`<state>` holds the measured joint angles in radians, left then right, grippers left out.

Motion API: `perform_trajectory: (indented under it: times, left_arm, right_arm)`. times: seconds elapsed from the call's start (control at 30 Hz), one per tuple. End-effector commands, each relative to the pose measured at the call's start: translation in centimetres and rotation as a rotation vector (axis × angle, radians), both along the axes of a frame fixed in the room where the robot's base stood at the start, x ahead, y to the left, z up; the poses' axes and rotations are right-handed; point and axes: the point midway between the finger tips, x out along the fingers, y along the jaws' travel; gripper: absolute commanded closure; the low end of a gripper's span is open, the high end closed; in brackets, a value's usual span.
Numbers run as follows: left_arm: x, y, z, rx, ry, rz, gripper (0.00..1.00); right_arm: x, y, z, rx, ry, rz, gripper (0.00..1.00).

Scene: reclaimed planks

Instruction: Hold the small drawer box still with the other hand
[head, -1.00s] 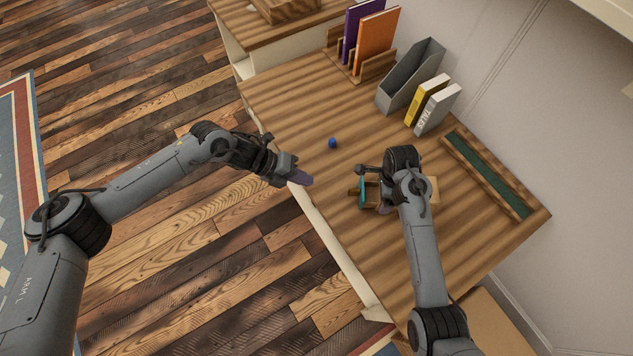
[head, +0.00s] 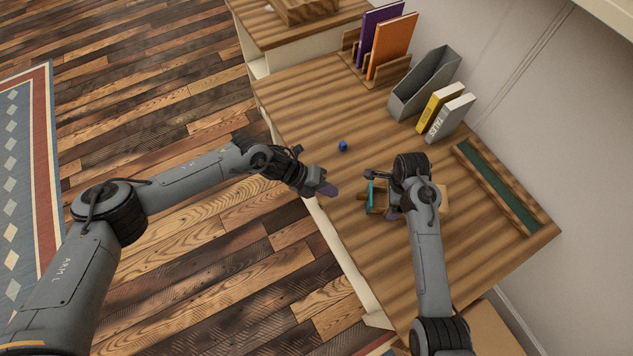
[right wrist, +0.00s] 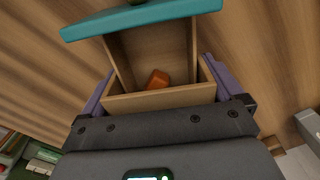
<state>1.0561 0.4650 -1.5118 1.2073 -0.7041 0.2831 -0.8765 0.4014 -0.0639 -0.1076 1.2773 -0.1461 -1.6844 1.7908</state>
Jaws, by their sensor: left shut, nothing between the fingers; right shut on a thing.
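The small drawer box (head: 377,199) stands on the plank desk, with its teal drawer front (head: 370,194) facing left. In the right wrist view the drawer is pulled out behind its teal front (right wrist: 140,18), and a small orange block (right wrist: 158,79) lies inside. My right gripper (right wrist: 160,90) is shut on the box, its purple fingers along both sides. In the head view my right wrist covers part of the box. My left gripper (head: 329,189) is shut and empty, left of the drawer front and apart from it, near the desk's front edge.
A small blue cube (head: 343,146) lies on the desk (head: 300,105) behind my left gripper. Upright folders (head: 390,48), a grey file holder (head: 425,84) and two books (head: 447,114) stand along the back. A long green-lined tray (head: 498,186) lies at the right.

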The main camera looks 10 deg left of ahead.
Motion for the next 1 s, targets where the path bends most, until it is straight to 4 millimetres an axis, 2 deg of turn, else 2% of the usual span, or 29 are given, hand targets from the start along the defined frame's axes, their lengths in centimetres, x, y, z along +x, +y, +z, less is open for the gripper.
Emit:
perform_trajectory:
  times: [0.1,0.33,0.53,0.87,1.0]
  left_arm:
    - [0.0,-1.7,-1.1,0.000,-0.001,-0.004,1.00]
    - [0.2,-4.3,-1.0,-0.001,-0.001,-0.002,1.00]
    - [0.3,-5.0,-1.0,0.000,-0.001,-0.001,1.00]
    - [0.3,-5.1,-1.0,0.000,0.000,0.000,1.00]
    - [0.3,-6.5,-1.0,-0.002,-0.001,-0.002,1.00]
  right_arm:
    - [0.0,0.0,0.1,0.000,-0.001,0.000,0.48]
    - [0.0,0.0,0.1,0.000,-0.001,0.000,0.48]
    - [0.0,0.0,0.1,0.000,-0.001,0.000,0.48]
    - [0.0,0.0,0.1,0.000,-0.001,0.000,0.48]
    - [0.0,0.0,0.1,0.000,-0.001,0.000,0.48]
